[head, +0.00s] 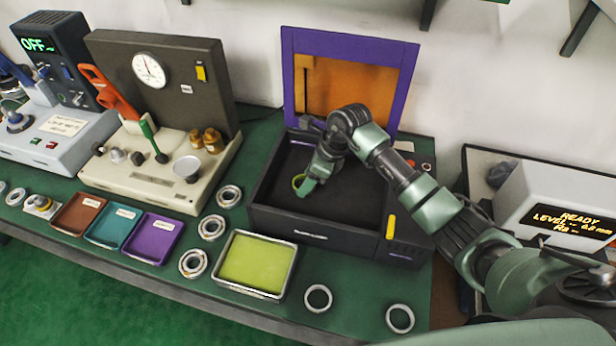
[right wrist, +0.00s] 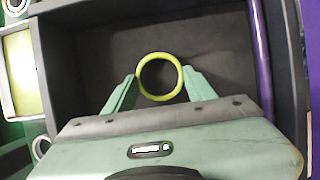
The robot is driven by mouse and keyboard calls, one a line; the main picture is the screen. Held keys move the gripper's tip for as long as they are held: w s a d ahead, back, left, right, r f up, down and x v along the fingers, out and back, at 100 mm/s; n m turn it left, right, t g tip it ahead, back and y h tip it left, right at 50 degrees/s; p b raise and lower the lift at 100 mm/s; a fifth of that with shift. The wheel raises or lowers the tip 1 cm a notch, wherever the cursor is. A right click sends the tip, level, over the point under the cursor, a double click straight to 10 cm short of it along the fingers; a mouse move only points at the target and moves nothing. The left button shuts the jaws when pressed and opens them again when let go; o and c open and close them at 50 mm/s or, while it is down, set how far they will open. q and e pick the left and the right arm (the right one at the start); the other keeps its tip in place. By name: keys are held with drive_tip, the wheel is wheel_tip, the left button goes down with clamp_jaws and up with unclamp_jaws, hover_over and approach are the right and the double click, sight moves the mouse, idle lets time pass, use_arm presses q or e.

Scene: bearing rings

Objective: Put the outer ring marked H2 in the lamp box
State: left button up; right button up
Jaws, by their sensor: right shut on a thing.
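The lamp box (head: 318,234) is a dark open-topped box with a purple-framed lid (head: 410,70) standing open behind it. My right gripper (head: 304,183) is inside the box opening, shut on a yellow-green ring (head: 296,180). In the right wrist view the ring (right wrist: 160,98) sits between the two green fingers (right wrist: 160,92), above the dark box floor (right wrist: 215,45). I cannot tell whether the ring touches the floor. No H2 mark is legible on it. My left gripper is not in view.
A tray with a yellow-green pad (head: 255,263) stands in front of the box. Two plain rings (head: 318,298) (head: 400,318) lie on the green bench near its front edge. Several bearings (head: 211,228) lie left of the tray. A display unit (head: 560,210) stands right.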

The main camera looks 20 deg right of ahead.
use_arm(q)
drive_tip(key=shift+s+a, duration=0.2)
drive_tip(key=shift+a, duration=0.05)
use_arm(e)
drive_tip(key=shift+f, duration=0.1)
drive_tip(key=shift+f, duration=0.15)
drive_tip(key=o, duration=1.5)
drive_tip(key=shift+c, duration=0.2)
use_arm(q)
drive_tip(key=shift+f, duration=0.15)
use_arm(e)
drive_tip(key=shift+r, duration=0.2)
drive_tip(key=shift+d+r, duration=0.1)
drive_tip(key=shift+r, duration=0.15)
use_arm(q)
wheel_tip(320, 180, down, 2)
drive_tip(key=shift+b, duration=1.2)
use_arm(e)
drive_tip(key=v, duration=1.1)
drive_tip(key=shift+r, duration=0.2)
drive_tip(key=shift+s+d, duration=0.1)
drive_tip(key=shift+s, duration=0.05)
